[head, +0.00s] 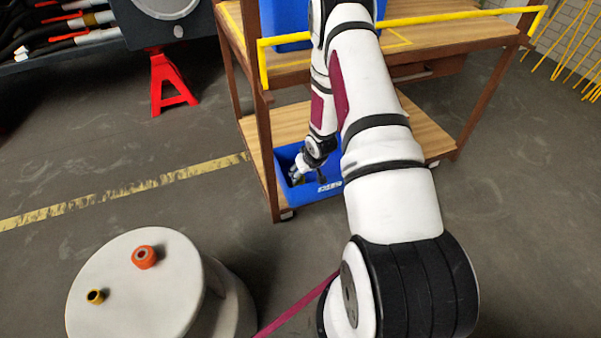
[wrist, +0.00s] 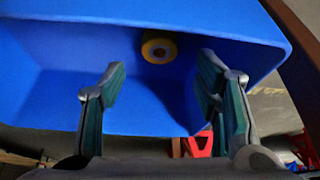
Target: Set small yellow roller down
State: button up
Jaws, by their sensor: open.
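A small yellow roller (wrist: 159,47) with a dark centre lies inside a blue bin (wrist: 60,100), against its far side in the wrist view. My gripper (wrist: 160,88) is open, its two fingers apart at the bin, with the roller beyond and between the fingertips and not touching them. In the head view my gripper (head: 305,175) is at the blue bin (head: 320,192) on the cart's lower shelf. The roller cannot be made out clearly there.
A round grey-white stand (head: 130,295) at the lower left carries an orange roller (head: 144,257) and another small yellow roller (head: 95,296). A red jack stand (head: 170,85) stands left of the cart.

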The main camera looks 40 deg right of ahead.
jog(key=shift+p+v, duration=0.65)
jog(key=shift+v, duration=1.55)
